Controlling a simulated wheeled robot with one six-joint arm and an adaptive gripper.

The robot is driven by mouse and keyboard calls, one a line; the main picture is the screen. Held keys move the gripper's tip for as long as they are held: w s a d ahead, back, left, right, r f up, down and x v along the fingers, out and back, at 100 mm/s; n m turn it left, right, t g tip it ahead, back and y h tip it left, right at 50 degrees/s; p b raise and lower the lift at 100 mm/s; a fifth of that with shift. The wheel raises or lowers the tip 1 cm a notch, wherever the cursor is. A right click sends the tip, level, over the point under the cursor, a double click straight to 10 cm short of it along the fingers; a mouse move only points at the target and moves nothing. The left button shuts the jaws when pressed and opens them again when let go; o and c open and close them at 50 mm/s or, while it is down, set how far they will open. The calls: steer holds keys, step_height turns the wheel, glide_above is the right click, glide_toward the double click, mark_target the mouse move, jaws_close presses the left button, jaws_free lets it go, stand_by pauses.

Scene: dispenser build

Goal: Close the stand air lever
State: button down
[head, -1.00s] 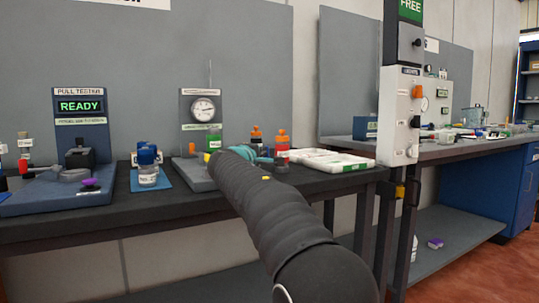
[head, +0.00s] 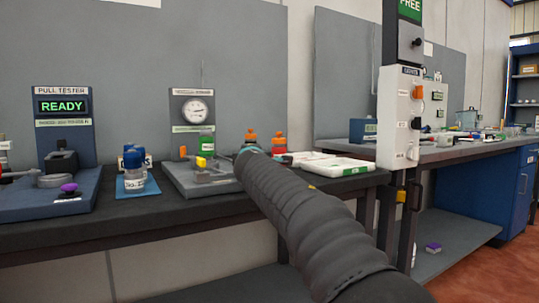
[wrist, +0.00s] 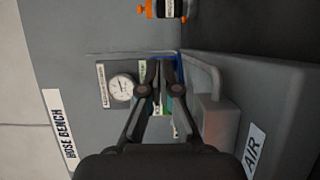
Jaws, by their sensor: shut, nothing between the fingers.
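The test stand (head: 190,107) has a round gauge (head: 197,109) on its upright panel and a grey base on the bench. A small yellow part (head: 203,162), which may be the lever handle, shows above that base; I cannot tell its setting. In the wrist view, the gauge (wrist: 122,88) is left of my gripper (wrist: 160,64), whose fingers are shut and empty. A grey block (wrist: 214,118) with a bent grey bar (wrist: 207,78) lies right of the fingers, near an AIR label (wrist: 255,150). The head view does not show my fingers clearly.
Orange-capped bottles (head: 279,146) and a white tray (head: 330,164) stand right of the stand. A blue-capped jar (head: 134,172) and the pull tester (head: 64,125) are on the left. A white panel post (head: 400,118) rises at the bench's right end.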

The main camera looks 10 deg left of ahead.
steer(key=shift+w+a+r, duration=0.15)
steer(key=shift+w+a, duration=0.05)
steer(key=shift+a, duration=0.3)
stand_by(1.2)
steer(key=shift+s+d+f+b, duration=0.1)
steer(key=shift+d+f+b, duration=0.15)
steer(key=shift+b, duration=0.2)
steer(key=s+d+b, duration=0.1)
steer(key=s+d, duration=0.1)
steer(key=s, duration=0.1)
steer(key=s+d+b, duration=0.1)
steer(key=s+d, duration=0.2)
steer(key=s+d+r, duration=0.1)
steer(key=s+d, duration=0.1)
steer(key=s, duration=0.1)
steer(key=shift+s+d+b, duration=0.2)
steer(key=shift+d+b, duration=0.1)
steer(key=shift+b, duration=0.1)
steer(key=shift+s+d+f, duration=0.1)
steer(key=shift+s+d, duration=0.45)
steer(key=shift+s, duration=0.05)
